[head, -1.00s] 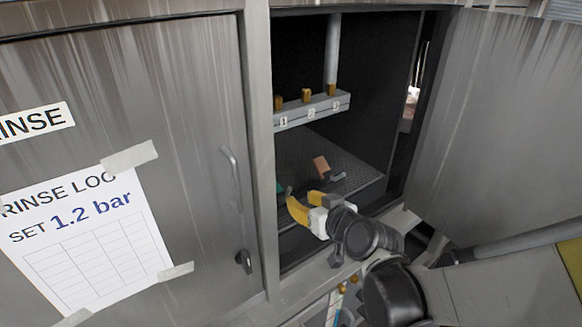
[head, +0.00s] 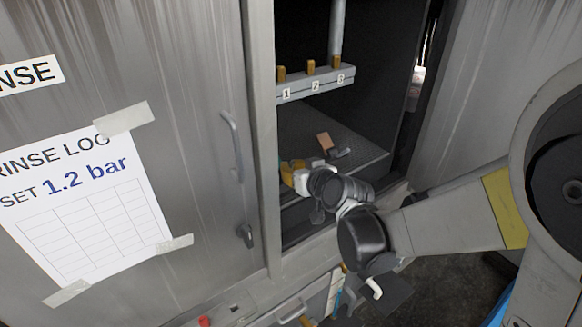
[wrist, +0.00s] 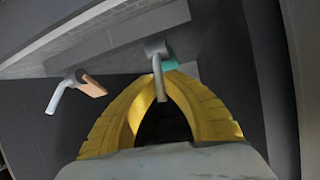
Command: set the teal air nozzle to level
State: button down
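The teal air nozzle (wrist: 169,62) shows in the wrist view as a teal block with a bent grey tube. Its tube hangs down in the picture between my fingertips. My gripper (wrist: 161,78) has yellow fingers drawn together at the tips, one on each side of the tube, and looks shut on it. In the head view my gripper (head: 291,170) is inside the open cabinet at its lower left. There the teal nozzle is mostly hidden behind the door post and my fingers.
An orange nozzle (head: 323,141) with a grey tube sits to the right in the cabinet; it also shows in the wrist view (wrist: 92,87). A shelf (head: 318,85) with numbered brass fittings is above. The closed left door and its post (head: 262,150) stand close beside my gripper.

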jog(key=shift+w+a+r+g+p, duration=0.15)
jog(key=shift+r+g+p, duration=0.3)
jog(key=shift+p, duration=0.45)
jog(key=shift+w+a+r+g+h+p, duration=0.2)
jog(key=shift+r+g+h+p, duration=0.2)
jog(key=shift+p, duration=0.45)
jog(key=g+p, duration=0.1)
jog(key=w+g+h+p, duration=0.1)
jog(key=shift+w+a+p, duration=0.1)
jog(key=shift+a+p, duration=0.2)
jog(key=shift+p, duration=0.1)
jog(key=shift+f, duration=0.15)
jog(key=c, duration=1.5)
grip_release()
jog(key=shift+f, duration=0.1)
